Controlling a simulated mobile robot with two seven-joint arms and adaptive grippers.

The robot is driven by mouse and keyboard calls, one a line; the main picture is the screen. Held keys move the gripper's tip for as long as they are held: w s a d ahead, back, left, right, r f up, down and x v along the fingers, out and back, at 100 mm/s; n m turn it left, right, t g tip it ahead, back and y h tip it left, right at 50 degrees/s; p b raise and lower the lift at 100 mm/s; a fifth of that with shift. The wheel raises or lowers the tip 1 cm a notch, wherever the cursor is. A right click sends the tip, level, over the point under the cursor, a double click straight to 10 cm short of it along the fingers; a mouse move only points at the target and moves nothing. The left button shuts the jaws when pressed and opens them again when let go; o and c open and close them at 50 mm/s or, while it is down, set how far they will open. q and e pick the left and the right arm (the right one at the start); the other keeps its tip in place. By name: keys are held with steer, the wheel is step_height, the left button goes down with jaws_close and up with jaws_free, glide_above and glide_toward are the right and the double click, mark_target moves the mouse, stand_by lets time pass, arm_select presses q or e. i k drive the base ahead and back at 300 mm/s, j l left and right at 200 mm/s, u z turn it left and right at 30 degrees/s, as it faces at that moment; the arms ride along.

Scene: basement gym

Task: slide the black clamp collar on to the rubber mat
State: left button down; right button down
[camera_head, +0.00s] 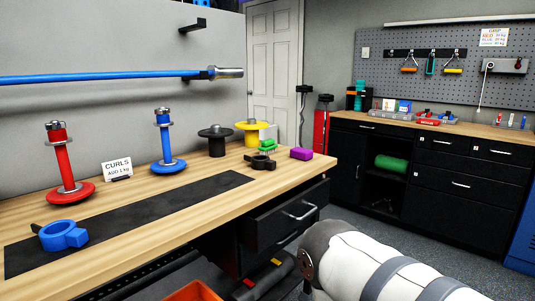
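The black clamp collar (262,162) lies on the bare wood of the bench, just beyond the far right end of the rubber mat. The rubber mat (140,219) is a long black strip along the bench top. A blue clamp collar (62,235) sits on the mat's near left end. Neither gripper shows in this view. A white and grey link of one of my arms fills the bottom right, with its gripper out of the picture.
Behind the mat stand a red plate post (66,170), a CURLS card (117,168), a blue plate post (165,145), and black (215,142) and yellow (251,132) plates. Green (267,145) and purple (301,153) items lie near the collar. A drawer (290,215) is below.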

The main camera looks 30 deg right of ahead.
mark_target(259, 162)
steer(key=i+l+u, duration=0.1)
steer(key=l+u, duration=0.2)
steer(key=l, duration=0.7)
steer(key=l+u, duration=0.3)
steer(key=l, duration=0.65)
steer(key=k+l+u, duration=0.1)
steer(key=l+u, duration=0.25)
steer(key=l, duration=0.65)
